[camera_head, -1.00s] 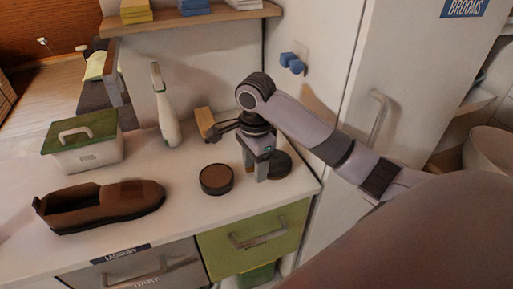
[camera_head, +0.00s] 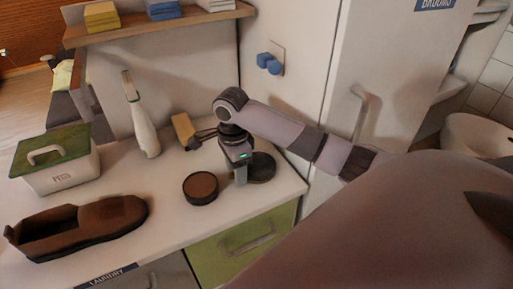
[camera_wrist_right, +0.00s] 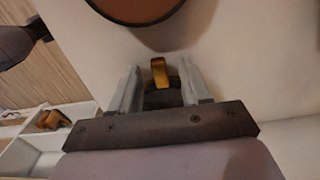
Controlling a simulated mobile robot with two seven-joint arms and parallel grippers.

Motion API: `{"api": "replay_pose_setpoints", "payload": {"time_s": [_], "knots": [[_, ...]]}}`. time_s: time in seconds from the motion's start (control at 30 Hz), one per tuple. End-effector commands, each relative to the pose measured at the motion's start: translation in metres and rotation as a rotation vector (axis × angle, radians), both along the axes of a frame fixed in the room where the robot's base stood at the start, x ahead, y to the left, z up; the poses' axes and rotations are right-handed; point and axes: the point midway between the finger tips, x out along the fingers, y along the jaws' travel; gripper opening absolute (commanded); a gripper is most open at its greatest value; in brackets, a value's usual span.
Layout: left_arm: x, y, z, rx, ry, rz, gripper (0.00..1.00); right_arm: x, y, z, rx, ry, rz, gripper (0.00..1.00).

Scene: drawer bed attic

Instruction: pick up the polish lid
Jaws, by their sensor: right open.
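The polish lid (camera_head: 263,168) is a dark flat disc on the white counter, near its right end, partly hidden by my right gripper. My right gripper (camera_head: 241,176) points down at the lid's left side, its fingers overlapping in the head view. In the right wrist view the two fingers (camera_wrist_right: 160,88) stand apart, with a dark surface and a tan tab (camera_wrist_right: 159,70) showing between them; I cannot tell whether they touch anything. The open polish tin (camera_head: 200,188), round with brown polish, stands left of the gripper and shows at the wrist view's top (camera_wrist_right: 135,8). My left gripper is not in view.
A brush with a tan block (camera_head: 183,127) lies behind the gripper, and a spray bottle (camera_head: 142,120) stands further left. A brown shoe (camera_head: 80,225) and a green-lidded box (camera_head: 60,165) occupy the left counter. A tall white cabinet (camera_head: 300,95) stands at right.

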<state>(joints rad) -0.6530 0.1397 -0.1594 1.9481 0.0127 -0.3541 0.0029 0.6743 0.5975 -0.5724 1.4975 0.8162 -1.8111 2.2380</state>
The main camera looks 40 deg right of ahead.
Motion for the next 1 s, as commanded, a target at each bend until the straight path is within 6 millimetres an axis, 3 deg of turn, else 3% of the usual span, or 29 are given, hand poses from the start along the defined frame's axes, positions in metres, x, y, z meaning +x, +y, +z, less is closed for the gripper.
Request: {"api": "replay_pose_setpoints", "payload": {"time_s": [0.07, 0.1, 0.23, 0.67, 1.0], "knots": [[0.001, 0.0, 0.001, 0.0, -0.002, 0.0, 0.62, 0.0, 0.0, 0.0, -0.001, 0.0, 0.0, 0.47], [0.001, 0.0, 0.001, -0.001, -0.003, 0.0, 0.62, 0.0, 0.0, 0.0, -0.001, 0.0, 0.0, 0.4], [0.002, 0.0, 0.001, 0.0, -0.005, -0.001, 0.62, 0.0, 0.0, 0.0, -0.001, 0.0, 0.0, 0.0], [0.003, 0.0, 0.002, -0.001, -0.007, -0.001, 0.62, 0.001, -0.001, 0.002, 0.0, 0.0, 0.0, 0.0], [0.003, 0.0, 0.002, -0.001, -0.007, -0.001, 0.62, 0.007, -0.012, 0.017, 0.0, -0.001, 0.0, 0.0]]}}
